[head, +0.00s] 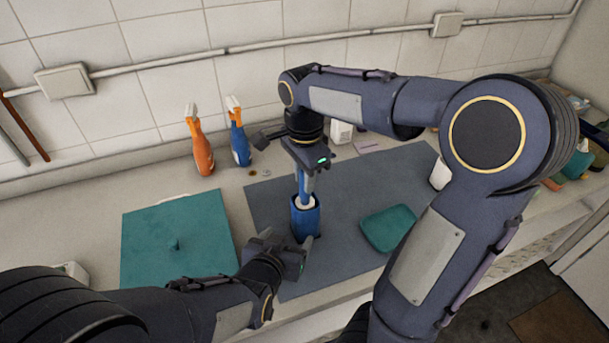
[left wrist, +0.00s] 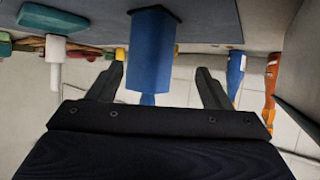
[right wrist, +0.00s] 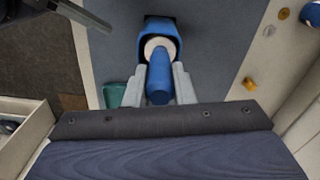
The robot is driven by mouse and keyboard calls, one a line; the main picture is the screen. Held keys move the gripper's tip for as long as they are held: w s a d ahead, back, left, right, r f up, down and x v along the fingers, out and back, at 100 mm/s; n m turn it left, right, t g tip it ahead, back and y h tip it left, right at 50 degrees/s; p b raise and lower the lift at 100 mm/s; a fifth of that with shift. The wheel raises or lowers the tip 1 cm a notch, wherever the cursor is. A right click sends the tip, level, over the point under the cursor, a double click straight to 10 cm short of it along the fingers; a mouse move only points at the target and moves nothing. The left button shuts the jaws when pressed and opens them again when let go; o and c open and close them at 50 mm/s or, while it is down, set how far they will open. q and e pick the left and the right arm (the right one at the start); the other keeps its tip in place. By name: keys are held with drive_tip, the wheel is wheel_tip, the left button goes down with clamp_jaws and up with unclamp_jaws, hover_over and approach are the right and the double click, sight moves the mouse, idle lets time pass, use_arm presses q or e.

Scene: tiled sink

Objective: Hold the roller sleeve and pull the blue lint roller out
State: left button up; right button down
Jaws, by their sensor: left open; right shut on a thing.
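The blue roller sleeve (head: 306,218) stands upright on the grey mat, with the white roller end (head: 306,202) showing in its top opening. The blue lint roller handle (right wrist: 160,78) rises from it. My right gripper (head: 305,172) is shut on this handle from above, with a finger on each side of it in the right wrist view. My left gripper (head: 300,250) is open and low in front of the sleeve. In the left wrist view the sleeve (left wrist: 152,50) is ahead, between the spread fingers; whether they touch it I cannot tell.
The grey mat (head: 350,180) lies on the counter, with a teal tray (head: 388,228) to the right of the sleeve. A teal cloth or board (head: 178,240) lies to the left. Orange (head: 200,150) and blue (head: 238,145) spray bottles stand by the tiled wall.

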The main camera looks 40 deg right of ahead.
sight(299, 231)
use_arm(q)
drive_tip(key=shift+s+d+f+m, duration=0.3)
drive_tip(key=shift+d+f, duration=0.1)
drive_tip(key=shift+f, duration=0.15)
drive_tip(key=x, duration=0.8)
drive_tip(key=shift+w+d+f, duration=0.1)
drive_tip(key=shift+f, duration=0.05)
drive_tip(key=shift+w+d+f, duration=0.3)
drive_tip(key=shift+d+f, duration=0.05)
drive_tip(key=shift+d, duration=0.1)
use_arm(e)
drive_tip(key=shift+a, duration=0.1)
use_arm(q)
drive_tip(key=shift+c, duration=0.4)
drive_tip(key=o, duration=0.7)
use_arm(e)
drive_tip(key=shift+s+f, duration=0.1)
use_arm(q)
drive_tip(key=c, duration=1)
